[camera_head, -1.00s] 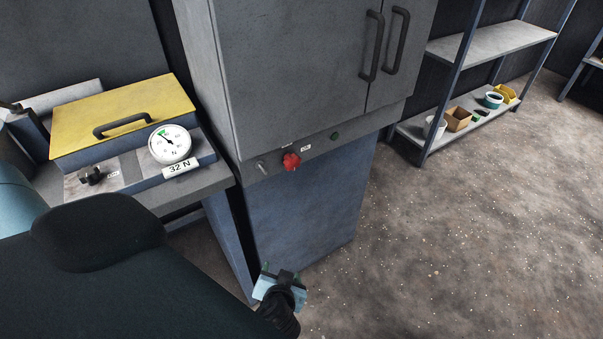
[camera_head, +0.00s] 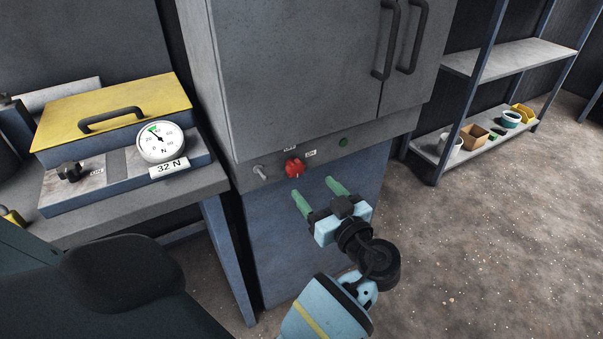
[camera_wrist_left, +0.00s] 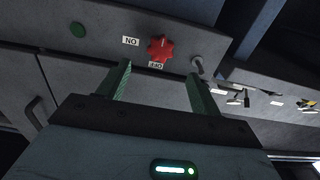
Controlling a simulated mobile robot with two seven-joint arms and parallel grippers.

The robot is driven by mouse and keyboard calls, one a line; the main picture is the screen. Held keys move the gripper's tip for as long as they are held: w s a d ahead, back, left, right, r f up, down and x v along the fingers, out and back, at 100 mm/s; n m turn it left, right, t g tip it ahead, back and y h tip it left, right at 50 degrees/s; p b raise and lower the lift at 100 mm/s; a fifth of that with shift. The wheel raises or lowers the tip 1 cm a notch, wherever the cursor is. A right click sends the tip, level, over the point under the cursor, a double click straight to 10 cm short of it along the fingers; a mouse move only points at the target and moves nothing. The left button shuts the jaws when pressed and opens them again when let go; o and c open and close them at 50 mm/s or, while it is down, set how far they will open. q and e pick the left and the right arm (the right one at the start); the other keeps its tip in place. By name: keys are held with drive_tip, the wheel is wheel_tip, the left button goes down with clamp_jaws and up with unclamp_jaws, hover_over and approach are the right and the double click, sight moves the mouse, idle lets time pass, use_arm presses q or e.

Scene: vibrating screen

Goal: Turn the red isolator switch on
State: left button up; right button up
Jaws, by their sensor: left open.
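The red isolator switch (camera_head: 294,167) is a lobed knob on the grey strip below the cabinet doors. It also shows in the left wrist view (camera_wrist_left: 160,48), upside down, with an ON label to one side and an OFF label at its edge. I cannot tell which label it points to. My left gripper (camera_head: 315,190) is open and empty, its green fingers just below and to the right of the switch in the head view. In the left wrist view the fingers (camera_wrist_left: 160,74) stand on either side of the switch, apart from it. My right gripper is not in view.
A metal toggle (camera_head: 260,172) sits left of the switch and a green button (camera_head: 343,142) to its right. A bench (camera_head: 130,207) at left holds a yellow-lidded box (camera_head: 110,112) and a round gauge (camera_head: 160,141). A shelf rack (camera_head: 520,55) stands at right; the floor between is clear.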

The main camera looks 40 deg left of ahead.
sight(297, 170)
use_arm(q)
drive_tip(key=p+x, duration=0.1)
drive_tip(key=x, duration=0.5)
drive_tip(key=shift+w+a, duration=0.2)
drive_tip(key=shift+a, duration=0.4)
drive_tip(key=shift+c, duration=0.5)
drive_tip(key=c, duration=0.9)
